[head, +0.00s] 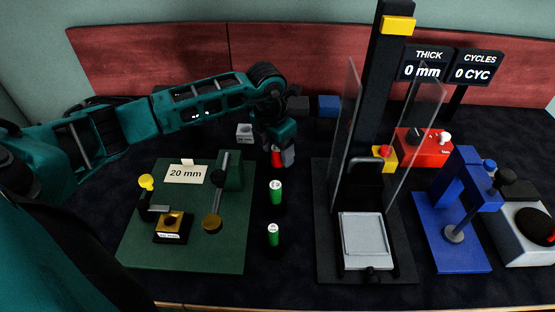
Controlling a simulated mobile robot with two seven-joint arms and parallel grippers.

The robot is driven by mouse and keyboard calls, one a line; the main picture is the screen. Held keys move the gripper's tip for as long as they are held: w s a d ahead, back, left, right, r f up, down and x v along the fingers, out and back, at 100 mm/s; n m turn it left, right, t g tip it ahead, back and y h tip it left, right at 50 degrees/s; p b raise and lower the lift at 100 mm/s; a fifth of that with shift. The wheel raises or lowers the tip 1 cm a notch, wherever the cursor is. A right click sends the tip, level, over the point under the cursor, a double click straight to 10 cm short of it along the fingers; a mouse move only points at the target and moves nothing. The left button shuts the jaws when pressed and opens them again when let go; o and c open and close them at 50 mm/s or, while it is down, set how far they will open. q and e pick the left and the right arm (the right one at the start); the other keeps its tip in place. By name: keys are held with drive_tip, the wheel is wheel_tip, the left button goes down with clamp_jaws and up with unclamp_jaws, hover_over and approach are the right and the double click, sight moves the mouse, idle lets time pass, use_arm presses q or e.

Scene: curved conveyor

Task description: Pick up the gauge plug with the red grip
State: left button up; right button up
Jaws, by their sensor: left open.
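The gauge plug with the red grip (277,158) stands behind two plugs with green grips. Only part of its red grip shows; its lower part is hidden or too dark to make out. My left gripper (281,156) reaches down at this red grip from above, with its jaws open. One finger shows close beside the grip on the right; I cannot tell whether it touches. The green-gripped plugs stand upright in front of it, a nearer one (273,236) and a farther one (276,192). My right gripper is out of the picture.
A green fixture plate (140,245) with a "20 mm" card lies to the left. A black press (325,245) with clear side guards stands to the right. Beyond it are a red control box (425,152) and a blue stand (440,240). A small grey block (245,133) sits behind.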

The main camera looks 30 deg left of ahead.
use_arm(q)
drive_tip(key=shift+w+f, duration=0.15)
drive_tip(key=shift+f, duration=0.7)
drive_tip(key=shift+c, duration=0.3)
drive_tip(key=shift+d+r, duration=0.1)
clamp_jaws()
